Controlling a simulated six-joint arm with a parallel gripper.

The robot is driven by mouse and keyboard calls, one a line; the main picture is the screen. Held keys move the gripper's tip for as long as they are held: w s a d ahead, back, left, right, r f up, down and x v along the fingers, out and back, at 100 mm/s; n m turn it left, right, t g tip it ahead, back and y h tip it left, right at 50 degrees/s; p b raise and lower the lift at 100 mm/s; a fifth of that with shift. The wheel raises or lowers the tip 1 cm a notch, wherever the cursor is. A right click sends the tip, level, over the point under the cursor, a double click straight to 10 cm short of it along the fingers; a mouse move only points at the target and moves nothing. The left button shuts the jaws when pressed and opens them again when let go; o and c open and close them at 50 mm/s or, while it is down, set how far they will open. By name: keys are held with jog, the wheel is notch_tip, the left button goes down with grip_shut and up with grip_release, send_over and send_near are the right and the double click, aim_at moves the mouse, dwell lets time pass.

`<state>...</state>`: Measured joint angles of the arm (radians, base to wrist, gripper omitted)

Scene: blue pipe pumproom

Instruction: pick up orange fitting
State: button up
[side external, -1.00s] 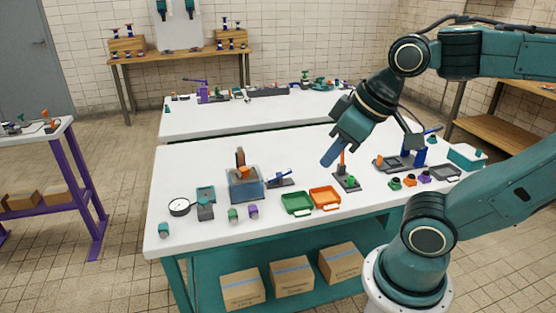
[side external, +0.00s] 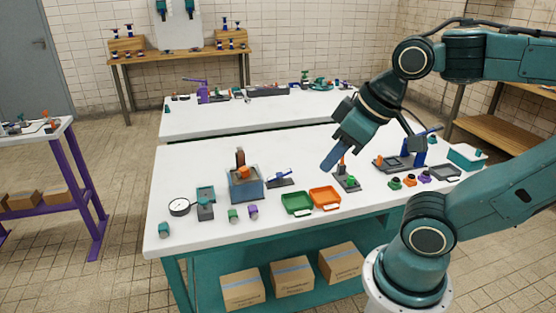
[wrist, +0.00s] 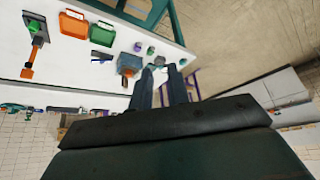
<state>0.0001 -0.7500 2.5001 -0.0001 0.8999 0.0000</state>
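A small orange fitting (side external: 409,181) sits on the white bench toward the right in the side view. A green fitting (side external: 395,184) is on its left and a purple one (side external: 424,177) on its right. My gripper (side external: 331,161) is in the air, left of the orange fitting and pointing down and left. In the wrist view my gripper (wrist: 160,70) shows two dark fingers apart with nothing between them. The small orange fitting cannot be made out in the wrist view.
A stand with an orange upright (side external: 341,163) is close to my fingertips in the side view. Green (side external: 296,203) and orange (side external: 325,197) trays are left of it. A blue box (side external: 245,188) holds something orange. A dark grey fixture (side external: 391,163) stands behind the fittings.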

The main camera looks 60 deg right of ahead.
jog(key=o, duration=0.3)
jog(key=w+d+r+n+g, duration=0.1)
jog(key=w+d+r+n, duration=0.15)
jog(key=w, duration=0.75)
jog(key=w+d+r+n+g, duration=0.15)
jog(key=w+d+n, duration=0.25)
jog(key=w, duration=0.5)
jog(key=w+d+f+n+g, duration=0.1)
jog(key=w+d+f+n, duration=0.1)
jog(key=w+d+f, duration=0.2)
jog(key=w+d+f+n+g, duration=0.1)
jog(key=w+d+f+n, duration=0.1)
jog(key=w+d+f, duration=0.2)
jog(key=w+d+f+n+g, duration=0.1)
jog(key=w+d+f+n, duration=0.2)
jog(key=w+d+f, duration=0.2)
jog(key=shift+w+f, duration=0.35)
jog(key=shift+w, duration=0.3)
jog(key=shift+w+f, duration=0.35)
jog(key=shift+w, duration=0.3)
